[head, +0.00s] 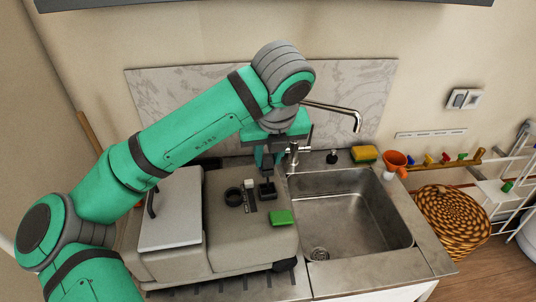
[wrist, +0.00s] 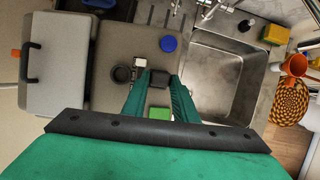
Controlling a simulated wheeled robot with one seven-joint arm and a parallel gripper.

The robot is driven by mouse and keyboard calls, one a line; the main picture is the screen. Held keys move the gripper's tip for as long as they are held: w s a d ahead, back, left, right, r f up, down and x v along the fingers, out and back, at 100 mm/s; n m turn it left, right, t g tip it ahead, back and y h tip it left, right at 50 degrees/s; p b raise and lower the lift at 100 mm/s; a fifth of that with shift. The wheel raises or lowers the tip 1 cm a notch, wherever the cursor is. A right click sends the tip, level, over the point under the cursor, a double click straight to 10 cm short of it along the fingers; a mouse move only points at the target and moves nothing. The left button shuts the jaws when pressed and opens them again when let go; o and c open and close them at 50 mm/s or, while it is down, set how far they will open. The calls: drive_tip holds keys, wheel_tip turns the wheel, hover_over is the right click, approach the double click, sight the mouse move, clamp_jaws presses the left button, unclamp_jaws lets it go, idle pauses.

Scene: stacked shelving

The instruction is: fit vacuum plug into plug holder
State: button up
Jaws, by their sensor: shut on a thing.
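My gripper (head: 267,172) is over the beige-grey appliance top, left of the sink. It is shut on a small dark block, which I take for the vacuum plug (wrist: 159,76); it shows between the green fingertips in the wrist view. In the head view the fingers point down at a black square piece (head: 267,191), and I cannot tell held plug from holder there. A black ring-shaped piece (head: 234,197) lies just left, also in the wrist view (wrist: 122,73). I cannot tell which piece is the plug holder, or whether the plug touches it.
A small white piece (head: 249,184) sits beside the ring. A green sponge (head: 280,217) lies close to the gripper. A blue round piece (wrist: 168,43) is nearby. The tap (head: 335,110) and empty sink (head: 345,215) are right; a grey lidded box (head: 172,215) is left.

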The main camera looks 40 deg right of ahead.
sight(268, 170)
drive_tip(key=shift+w+r, duration=0.15)
drive_tip(key=shift+a+f, duration=0.15)
drive_tip(key=shift+f, duration=0.05)
drive_tip(key=shift+s+d+f, duration=0.1)
drive_tip(key=shift+s+f, duration=0.05)
drive_tip(key=shift+f, duration=0.55)
drive_tip(key=shift+s+d+f, duration=0.1)
drive_tip(key=shift+s+f, duration=0.05)
drive_tip(key=shift+f, duration=1.45)
drive_tip(key=shift+w, duration=0.15)
drive_tip(key=shift+f, duration=1.4)
idle(0.8)
idle(0.4)
drive_tip(key=o, duration=0.8)
drive_tip(key=shift+o, duration=0.2)
